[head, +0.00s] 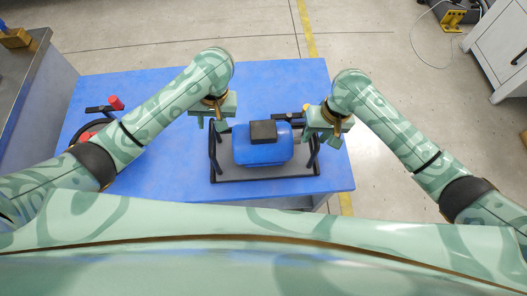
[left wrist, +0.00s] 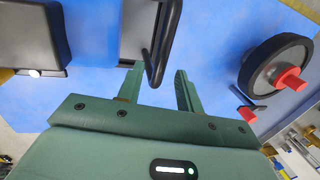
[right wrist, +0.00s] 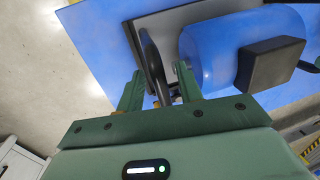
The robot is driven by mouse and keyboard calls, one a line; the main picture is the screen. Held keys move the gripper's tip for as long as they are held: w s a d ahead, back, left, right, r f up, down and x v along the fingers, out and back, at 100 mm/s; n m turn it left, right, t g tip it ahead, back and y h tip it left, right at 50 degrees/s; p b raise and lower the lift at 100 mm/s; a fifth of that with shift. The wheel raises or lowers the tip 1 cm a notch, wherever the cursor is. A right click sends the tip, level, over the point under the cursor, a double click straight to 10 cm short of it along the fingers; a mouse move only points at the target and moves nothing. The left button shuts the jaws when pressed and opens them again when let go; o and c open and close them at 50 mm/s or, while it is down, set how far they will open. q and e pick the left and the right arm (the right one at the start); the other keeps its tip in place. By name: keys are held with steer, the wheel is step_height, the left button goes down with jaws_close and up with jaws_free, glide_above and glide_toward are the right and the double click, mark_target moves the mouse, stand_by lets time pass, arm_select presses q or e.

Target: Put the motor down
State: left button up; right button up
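The blue motor (head: 262,150), with a black box on top, sits in a tray (head: 265,177) with dark upright handles at its two sides. The tray appears to rest on the blue table. My left gripper (head: 212,120) is at the tray's left handle; in the left wrist view its fingers (left wrist: 158,85) stand apart with the black bar between them. My right gripper (head: 316,132) is at the right handle; in the right wrist view its fingers (right wrist: 158,85) stand apart around the dark handle (right wrist: 151,60), beside the motor (right wrist: 225,55). Finger contact is unclear.
The blue table (head: 160,170) has free room left of the tray. A dark wheel with red parts (left wrist: 275,65) lies at the table's left side. A dark tool lies behind the motor. A grey cabinet (head: 497,50) stands at the far right.

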steer(key=shift+w+r, duration=0.1)
steer(key=shift+r, duration=0.2)
arm_select(q)
steer(key=v, duration=0.7)
arm_select(e)
steer(key=v, duration=1.1)
steer(key=shift+r, duration=0.15)
arm_select(q)
steer(key=shift+s+d, duration=0.1)
arm_select(e)
steer(key=shift+d, duration=0.1)
